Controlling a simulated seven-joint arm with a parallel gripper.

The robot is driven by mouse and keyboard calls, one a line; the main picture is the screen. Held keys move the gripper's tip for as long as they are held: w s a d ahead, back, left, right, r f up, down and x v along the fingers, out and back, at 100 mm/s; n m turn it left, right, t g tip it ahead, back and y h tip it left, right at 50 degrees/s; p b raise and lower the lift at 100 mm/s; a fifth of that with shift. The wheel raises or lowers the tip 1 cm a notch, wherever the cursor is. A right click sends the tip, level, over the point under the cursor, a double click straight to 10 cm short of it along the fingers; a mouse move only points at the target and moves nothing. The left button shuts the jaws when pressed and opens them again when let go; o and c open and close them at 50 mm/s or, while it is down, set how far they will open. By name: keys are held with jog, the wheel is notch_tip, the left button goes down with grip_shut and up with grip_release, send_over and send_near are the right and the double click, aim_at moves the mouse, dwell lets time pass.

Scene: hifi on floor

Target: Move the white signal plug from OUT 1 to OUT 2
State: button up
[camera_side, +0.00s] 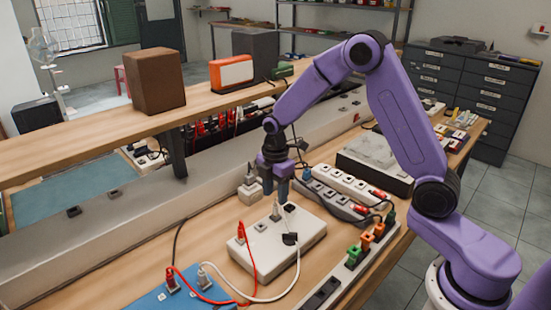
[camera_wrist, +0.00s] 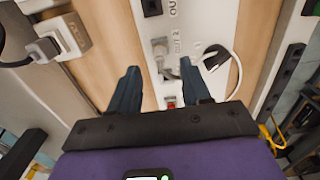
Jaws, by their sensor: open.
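The white signal plug (camera_wrist: 160,47) stands in the white box (camera_wrist: 198,25) beside a label that reads OUT 2. It also shows in the side view (camera_side: 276,212), upright on the box (camera_side: 272,262); how deep it sits cannot be told. Its white cable (camera_wrist: 236,70) loops to the right. A dark empty socket (camera_wrist: 151,7) lies above it in the wrist view, by a label cut off after OUT. My gripper (camera_side: 276,188) is open and empty, just above the plug. In the wrist view, the plug appears just beyond the gap between my fingertips (camera_wrist: 160,72).
A red plug (camera_side: 240,234) with a red cable stands on the box's left side. A grey plug block (camera_side: 249,190) stands behind the box. A white power strip (camera_side: 340,188) lies to the right. A blue panel (camera_side: 180,295) with plugs is in front.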

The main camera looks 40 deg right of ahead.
notch_tip(320, 180, up, 17)
dwell(1.2)
jog(key=s+a+f+m, duration=0.1)
jog(key=s+a, duration=0.2)
jog(key=s, duration=0.5)
jog(key=s+a+f+m, duration=0.1)
jog(key=s+a+m, duration=0.15)
jog(key=s, duration=0.55)
jog(key=s+d+f+m, duration=0.1)
jog(key=s+f, duration=0.1)
jog(key=s, duration=0.6)
jog(key=s+d+f+m, duration=0.1)
jog(key=s+d+f, duration=0.1)
jog(key=s, duration=0.6)
jog(key=shift+s+d+f, duration=0.2)
jog(key=shift+s+f, duration=0.05)
jog(key=shift+s, duration=0.1)
